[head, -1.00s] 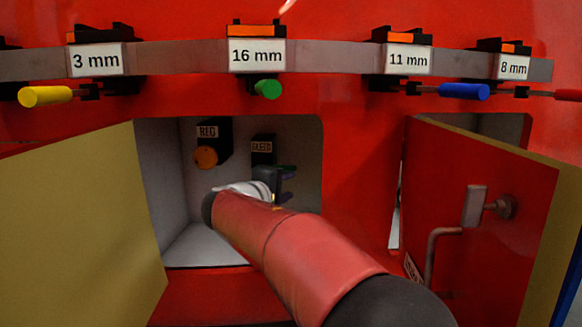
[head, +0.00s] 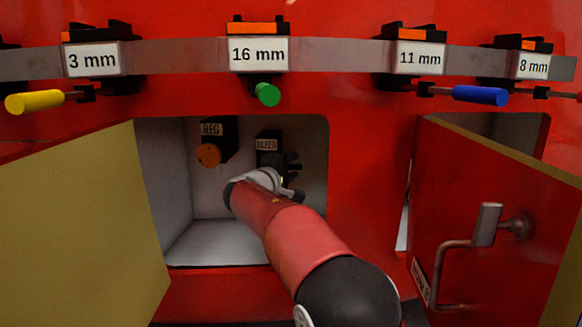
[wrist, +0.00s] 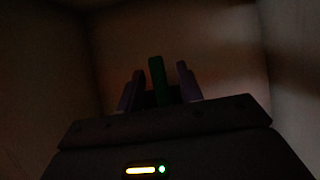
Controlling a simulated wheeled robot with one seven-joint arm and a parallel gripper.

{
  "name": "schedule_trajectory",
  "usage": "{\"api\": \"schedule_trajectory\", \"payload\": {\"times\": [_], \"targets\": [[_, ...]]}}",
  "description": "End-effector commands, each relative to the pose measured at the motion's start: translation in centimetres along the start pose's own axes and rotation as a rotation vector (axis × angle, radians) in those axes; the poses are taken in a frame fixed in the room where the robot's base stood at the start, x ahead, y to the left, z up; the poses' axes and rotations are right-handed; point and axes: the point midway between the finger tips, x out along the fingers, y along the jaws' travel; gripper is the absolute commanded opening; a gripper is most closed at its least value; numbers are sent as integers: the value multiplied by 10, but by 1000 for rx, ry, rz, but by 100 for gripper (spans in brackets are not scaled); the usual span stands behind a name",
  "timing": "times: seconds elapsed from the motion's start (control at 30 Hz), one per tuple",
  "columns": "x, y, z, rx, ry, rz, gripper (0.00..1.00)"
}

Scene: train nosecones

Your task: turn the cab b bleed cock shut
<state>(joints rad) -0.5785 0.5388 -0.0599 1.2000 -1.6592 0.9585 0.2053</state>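The bleed cock sits on the back wall of an open cabinet recess, under a black block labelled BLEED (head: 267,145). Its green lever (wrist: 157,82) stands upright in the wrist view, between the two fingers of my gripper (wrist: 159,70). A dark gap shows on each side of the lever, so the fingers are open around it and do not look closed on it. In the head view my gripper (head: 292,177) is just below and right of the BLEED label. My wrist and the fingers hide the lever there.
An orange REG knob (head: 208,155) is left of the cock. An open tan door (head: 75,225) flanks the recess on the left, and a red door with a handle (head: 485,225) on the right. A rail with coloured-handled tools (head: 335,52) runs above. The recess floor (head: 220,240) is clear.

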Motion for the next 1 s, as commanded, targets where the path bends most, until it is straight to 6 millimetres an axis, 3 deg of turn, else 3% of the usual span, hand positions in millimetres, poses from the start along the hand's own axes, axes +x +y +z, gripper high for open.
{"api": "schedule_trajectory", "payload": {"times": [0.13, 0.4, 1.0], "targets": [[0, 0, 0, 0, 0, 0, 36], [0, 0, 0, 0, 0, -1, 1], [0, -9, 0, 69, -1, -29, 0]]}}
